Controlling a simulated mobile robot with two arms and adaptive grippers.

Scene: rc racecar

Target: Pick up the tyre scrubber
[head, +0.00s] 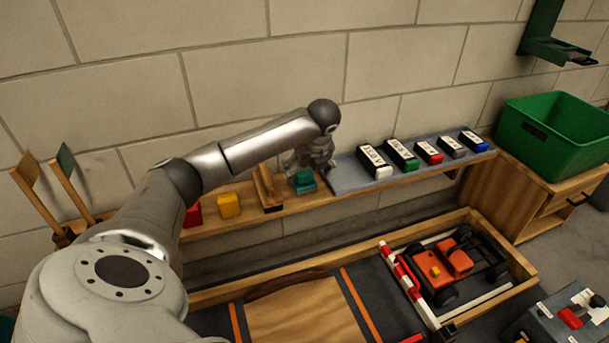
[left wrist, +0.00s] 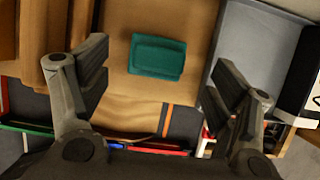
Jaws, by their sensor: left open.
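A teal block (head: 303,182), which I take to be the tyre scrubber, sits on the wooden wall shelf. In the left wrist view the teal block (left wrist: 157,57) lies flat between the two fingers, with a gap on both sides. My left gripper (head: 312,162) is open and empty, pointing down just above the block. Its fingers also show in the left wrist view (left wrist: 162,68), one on each side. They partly hide the block in the head view. My right gripper is not in view.
A wooden brush-like piece (head: 267,188) stands left of the block, and a grey mat (head: 350,180) with several labelled boxes lies right. A yellow block (head: 229,205) and a red block (head: 193,215) are farther left. Below is a framed bench with an orange car (head: 440,272).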

